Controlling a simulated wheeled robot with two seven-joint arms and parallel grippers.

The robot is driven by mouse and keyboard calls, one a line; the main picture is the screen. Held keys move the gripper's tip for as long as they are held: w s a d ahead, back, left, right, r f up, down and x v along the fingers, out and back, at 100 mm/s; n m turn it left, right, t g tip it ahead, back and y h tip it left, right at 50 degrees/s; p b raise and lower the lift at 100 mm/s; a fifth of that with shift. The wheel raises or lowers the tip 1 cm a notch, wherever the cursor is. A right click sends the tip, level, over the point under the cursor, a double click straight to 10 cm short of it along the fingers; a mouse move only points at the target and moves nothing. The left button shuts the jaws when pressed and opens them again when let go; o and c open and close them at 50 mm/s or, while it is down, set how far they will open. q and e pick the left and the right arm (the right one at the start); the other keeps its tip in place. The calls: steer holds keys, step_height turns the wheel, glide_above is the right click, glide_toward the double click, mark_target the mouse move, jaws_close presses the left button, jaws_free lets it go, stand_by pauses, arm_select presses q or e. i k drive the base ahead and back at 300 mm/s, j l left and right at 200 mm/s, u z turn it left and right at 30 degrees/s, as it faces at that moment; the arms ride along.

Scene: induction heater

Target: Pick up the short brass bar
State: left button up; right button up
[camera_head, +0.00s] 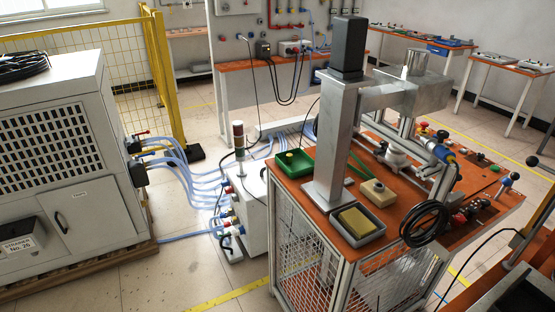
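I cannot pick out the short brass bar with certainty. A grey tray (374,237) at the front corner of the orange-topped workbench (317,219) holds a yellowish block (355,222); I cannot tell whether it is brass. A green tray (281,169) at the bench's left corner has a small yellowish item (290,156) in it, too small to identify. Neither of my grippers shows in the head view.
A grey column (332,150) rises from the bench between the trays. A beige box (378,193) and coiled black cable (425,224) are nearby. A large grey cabinet (88,200) stands left, with blue hoses (192,178) crossing the floor. Dark equipment (520,292) fills the lower right.

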mark_target(289, 156)
steer(key=j+z, duration=0.2)
steer(key=z, duration=0.3)
steer(key=j+z, duration=0.25)
steer(key=z, duration=0.2)
steer(key=j+z, duration=0.25)
steer(key=z, duration=0.25)
steer(key=k+j+z, duration=0.1)
steer(key=j, duration=0.3)
steer(key=k+j+z, duration=0.1)
steer(key=j, duration=0.3)
steer(key=k+j+z, duration=0.1)
steer(key=j, duration=0.25)
steer(key=k+j+z, duration=0.1)
steer(key=k+j, duration=0.15)
steer(key=j, duration=0.15)
